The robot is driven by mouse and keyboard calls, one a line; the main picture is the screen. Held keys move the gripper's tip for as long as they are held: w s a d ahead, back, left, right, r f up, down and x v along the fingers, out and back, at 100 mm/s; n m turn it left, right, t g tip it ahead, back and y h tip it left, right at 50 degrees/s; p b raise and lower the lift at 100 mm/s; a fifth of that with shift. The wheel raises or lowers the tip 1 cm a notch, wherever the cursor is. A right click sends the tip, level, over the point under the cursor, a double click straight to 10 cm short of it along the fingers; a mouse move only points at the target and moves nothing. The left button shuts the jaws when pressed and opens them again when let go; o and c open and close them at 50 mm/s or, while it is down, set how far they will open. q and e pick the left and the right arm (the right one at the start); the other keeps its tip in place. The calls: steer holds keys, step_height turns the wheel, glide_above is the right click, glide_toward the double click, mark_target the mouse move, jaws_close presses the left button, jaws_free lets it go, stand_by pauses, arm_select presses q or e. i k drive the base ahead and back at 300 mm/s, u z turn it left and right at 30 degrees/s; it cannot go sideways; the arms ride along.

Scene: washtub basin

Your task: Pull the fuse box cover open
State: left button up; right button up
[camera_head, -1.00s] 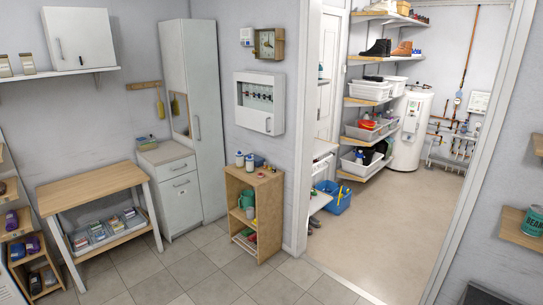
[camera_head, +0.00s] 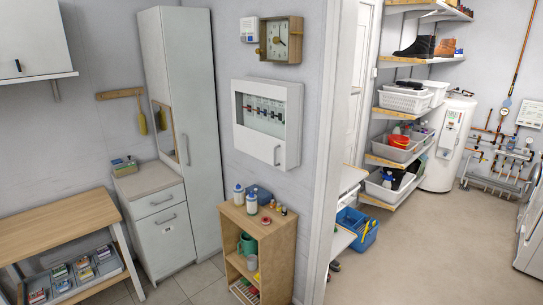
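The fuse box (camera_head: 268,122) is a white wall-mounted case on the grey wall, left of the doorway. A row of breakers shows through a clear window in its upper part. Its cover (camera_head: 276,150) looks shut, with a small handle (camera_head: 277,155) low on the front, right of its middle. Neither of my grippers is in view.
A wooden shelf unit (camera_head: 260,215) with bottles on top stands below the fuse box. A clock (camera_head: 280,40) hangs above it. A tall cabinet (camera_head: 188,130) and a low drawer cabinet (camera_head: 158,220) stand to the left. The doorway floor (camera_head: 400,260) is clear.

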mark_target(281, 154)
steer(key=u, duration=1.4)
steer(key=i, duration=3.1)
steer(key=z, duration=1.1)
